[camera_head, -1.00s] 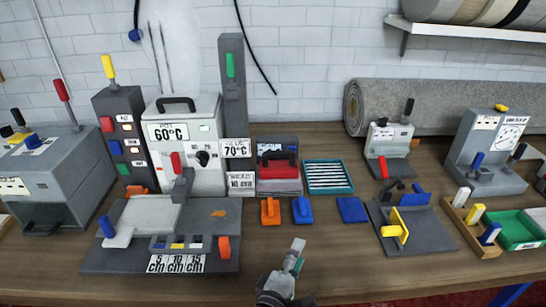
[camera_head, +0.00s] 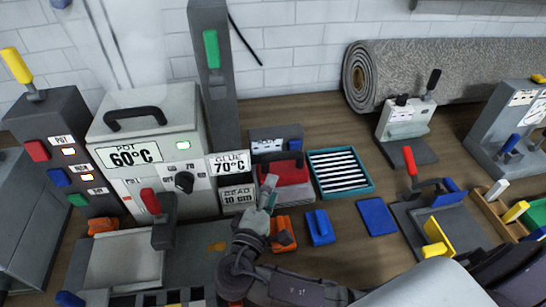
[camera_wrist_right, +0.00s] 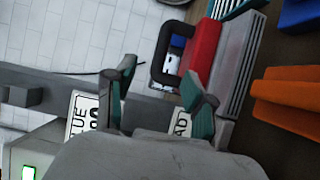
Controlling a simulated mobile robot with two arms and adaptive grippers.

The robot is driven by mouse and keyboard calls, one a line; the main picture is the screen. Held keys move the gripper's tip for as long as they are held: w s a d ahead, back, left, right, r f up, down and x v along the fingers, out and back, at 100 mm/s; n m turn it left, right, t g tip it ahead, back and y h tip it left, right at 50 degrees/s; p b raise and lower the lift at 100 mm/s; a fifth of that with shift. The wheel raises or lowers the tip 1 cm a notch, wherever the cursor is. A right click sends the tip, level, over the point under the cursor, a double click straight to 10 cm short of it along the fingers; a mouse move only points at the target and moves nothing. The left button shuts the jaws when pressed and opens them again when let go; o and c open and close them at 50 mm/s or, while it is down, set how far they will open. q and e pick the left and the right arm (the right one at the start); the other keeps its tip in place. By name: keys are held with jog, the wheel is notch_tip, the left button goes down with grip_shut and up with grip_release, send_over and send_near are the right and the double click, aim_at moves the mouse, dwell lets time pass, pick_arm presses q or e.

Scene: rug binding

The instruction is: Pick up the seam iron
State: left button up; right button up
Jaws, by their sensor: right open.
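The seam iron (camera_head: 287,180) looks like a red body with a black handle on top. It stands at the back of the bench, right of the "GLUE 70°C" label. In the right wrist view the seam iron (camera_wrist_right: 203,50) shows at upper centre, with its black handle to the left and a grey ridged part along its other side. My right gripper (camera_head: 267,192) is open and empty, in front of the iron's left side, overlapping it in the head view. In the wrist view the gripper's teal-padded fingers (camera_wrist_right: 160,98) stand apart, with the handle beyond them. My left gripper is out of view.
The glue pot (camera_head: 150,150) and a tall grey post (camera_head: 212,100) stand left of the iron. A teal tray (camera_head: 340,172) lies close on its right. Orange (camera_head: 283,235) and blue (camera_head: 319,228) tools lie in front. A blue pad (camera_head: 377,216) is farther right.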

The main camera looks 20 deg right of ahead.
aim_at(282, 160)
jog(key=x, duration=0.2)
jog(key=p+x, duration=0.1)
jog(key=x, duration=0.1)
jog(key=p+x, duration=0.1)
jog(key=x, duration=0.1)
jog(key=shift+w+d+r, duration=0.2)
jog(key=shift+w+r, duration=0.05)
jog(key=shift+w, duration=0.05)
jog(key=p+x, duration=0.2)
jog(key=x, duration=0.1)
jog(key=f+p+x, duration=0.1)
jog(key=x, duration=0.1)
jog(key=shift+w, duration=0.25)
jog(key=shift+w+d+f, duration=0.1)
jog(key=shift+w+d, duration=0.05)
grip_shut()
